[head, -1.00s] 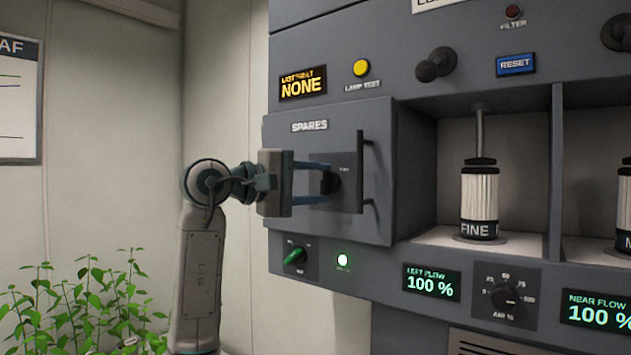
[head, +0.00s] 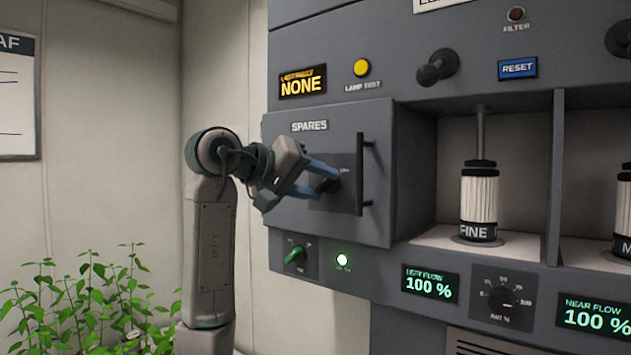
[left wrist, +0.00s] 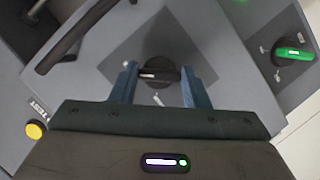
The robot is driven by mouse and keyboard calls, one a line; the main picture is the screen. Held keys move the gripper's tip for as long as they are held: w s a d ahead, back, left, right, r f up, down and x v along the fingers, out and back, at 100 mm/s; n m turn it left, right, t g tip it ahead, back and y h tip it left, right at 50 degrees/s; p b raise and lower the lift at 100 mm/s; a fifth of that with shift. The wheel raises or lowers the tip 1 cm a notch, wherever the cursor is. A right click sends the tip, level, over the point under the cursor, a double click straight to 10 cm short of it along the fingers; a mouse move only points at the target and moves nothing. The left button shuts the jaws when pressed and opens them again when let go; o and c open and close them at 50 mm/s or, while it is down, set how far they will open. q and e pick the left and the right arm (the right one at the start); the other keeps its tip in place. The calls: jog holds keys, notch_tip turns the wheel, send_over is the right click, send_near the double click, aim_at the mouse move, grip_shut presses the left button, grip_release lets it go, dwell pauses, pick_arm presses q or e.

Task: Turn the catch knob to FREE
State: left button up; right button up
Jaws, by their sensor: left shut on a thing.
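The black catch knob (head: 333,182) sits on a dark square plate on the grey SPARES door (head: 290,150), left of the door's handle. It also shows in the left wrist view (left wrist: 160,72), with a pale mark on its face. The small lettering around it is too blurred to read. My left gripper (head: 328,181) is shut on the catch knob, one blue finger on each side, and is tilted in the head view. In the left wrist view the fingers (left wrist: 160,84) straddle the knob. My right gripper is not in view.
The black bar handle (head: 363,174) stands close to the right of the knob. Below the door are a green knob (head: 295,255) and a lit green lamp (head: 342,260). A yellow lamp test button (head: 361,68) is above. Leafy plants (head: 90,305) stand at lower left.

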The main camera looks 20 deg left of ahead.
pick_arm(q)
jog(key=shift+f, duration=0.1)
dwell(0.4)
jog(key=o, duration=1)
jog(key=shift+s+a+b, duration=0.2)
jog(key=shift+s+b, duration=0.1)
jog(key=b+v, duration=0.2)
jog(key=v, duration=0.3)
jog(key=b+v, duration=0.2)
jog(key=v, duration=0.3)
jog(key=shift+d+r, duration=0.1)
jog(key=shift+r, duration=0.1)
